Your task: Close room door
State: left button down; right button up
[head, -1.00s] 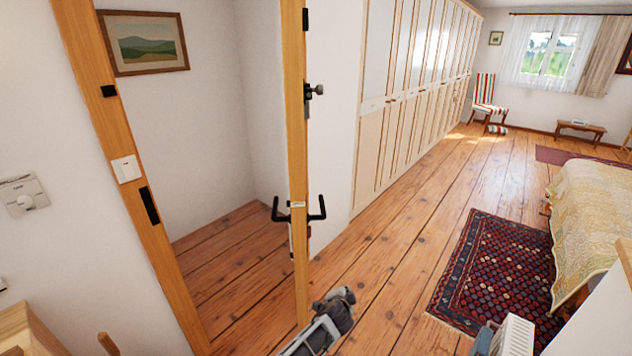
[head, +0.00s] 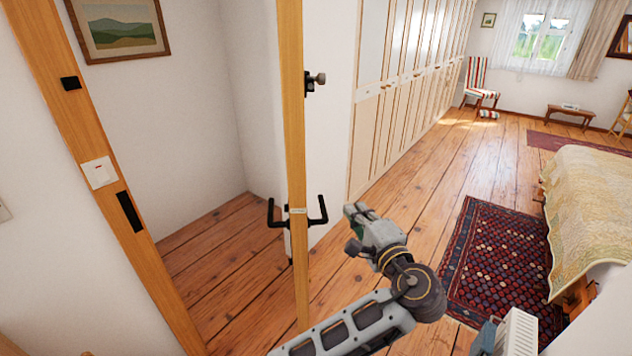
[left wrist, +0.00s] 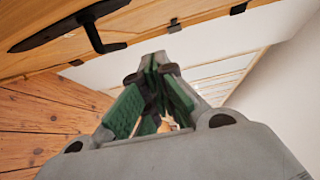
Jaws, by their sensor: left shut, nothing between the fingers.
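The room door (head: 294,150) stands open and shows edge-on as a narrow wooden strip in the head view, with a black lever handle (head: 317,212) on each face. The door frame (head: 118,195) with its black strike plate is on the left, and the doorway between them is open. My left gripper (head: 353,212) is on the right side of the door, close to the right-hand handle but apart from it. It is shut and empty. In the left wrist view the gripper (left wrist: 158,62) points past the door, and the black handle (left wrist: 95,25) is at upper left.
A long row of pale wardrobes (head: 400,90) lines the wall behind the door. A patterned rug (head: 490,265) and a bed (head: 590,205) are on the right. Bare wooden floor lies between the door and the rug.

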pick_arm(q)
jog(key=w+a+r+y+p, duration=0.1)
jog(key=w+a+r+p, duration=0.1)
jog(key=w+a, duration=0.5)
jog(key=shift+a+r+n, duration=0.3)
jog(key=shift+a+n, duration=0.1)
jog(key=shift+a, duration=0.4)
pick_arm(e)
jog(key=shift+w+a+r, duration=0.2)
jog(key=shift+a+r, duration=0.4)
jog(key=shift+a, duration=0.15)
jog(key=shift+w+a+r, duration=0.15)
jog(key=shift+a+r, duration=0.45)
jog(key=shift+a, duration=0.1)
pick_arm(q)
jog(key=shift+a+p, duration=0.15)
jog(key=shift+p, duration=0.15)
pick_arm(e)
jog(key=shift+s, duration=0.1)
